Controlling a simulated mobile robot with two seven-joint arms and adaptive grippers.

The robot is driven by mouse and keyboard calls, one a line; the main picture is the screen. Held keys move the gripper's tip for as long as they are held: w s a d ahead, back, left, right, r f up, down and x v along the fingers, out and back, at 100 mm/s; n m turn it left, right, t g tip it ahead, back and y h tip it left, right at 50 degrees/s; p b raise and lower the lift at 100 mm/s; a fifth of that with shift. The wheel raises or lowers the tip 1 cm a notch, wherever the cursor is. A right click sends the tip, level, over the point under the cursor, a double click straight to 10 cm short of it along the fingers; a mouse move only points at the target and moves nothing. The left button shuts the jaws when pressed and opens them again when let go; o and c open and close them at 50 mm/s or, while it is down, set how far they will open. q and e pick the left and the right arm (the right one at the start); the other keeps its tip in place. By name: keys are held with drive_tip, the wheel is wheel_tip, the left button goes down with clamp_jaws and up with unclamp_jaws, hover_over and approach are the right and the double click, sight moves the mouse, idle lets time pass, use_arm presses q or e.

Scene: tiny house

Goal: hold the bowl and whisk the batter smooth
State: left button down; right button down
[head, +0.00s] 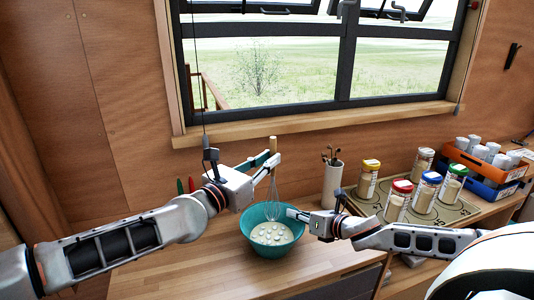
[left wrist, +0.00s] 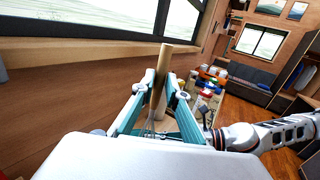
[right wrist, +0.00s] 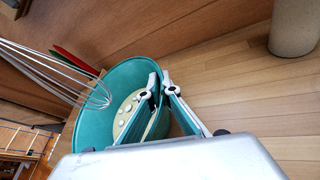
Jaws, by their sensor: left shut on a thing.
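A teal bowl (head: 289,242) stands on the wooden counter and holds pale batter (head: 272,234) with several white lumps. My left gripper (head: 268,160) is shut on the wooden handle of the whisk (head: 273,198); the handle also shows between the fingers in the left wrist view (left wrist: 159,85). The whisk hangs upright, its wire end down at the bowl's opening. In the right wrist view the wires (right wrist: 65,70) appear above the batter. My right gripper (head: 296,214) is at the bowl's right rim, one finger inside and one outside, closed on the wall (right wrist: 93,115).
A white utensil holder (head: 332,186) stands right of the bowl. Several spice jars (head: 397,200) sit on a board farther right, with orange and blue crates (head: 482,165) behind. Red and green handles (head: 186,185) show behind my left arm. The window sill (head: 310,122) lies behind. Front counter is clear.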

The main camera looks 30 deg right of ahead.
sight(270, 186)
use_arm(q)
drive_tip(key=shift+f, duration=4.4)
drive_tip(key=shift+a, duration=0.1)
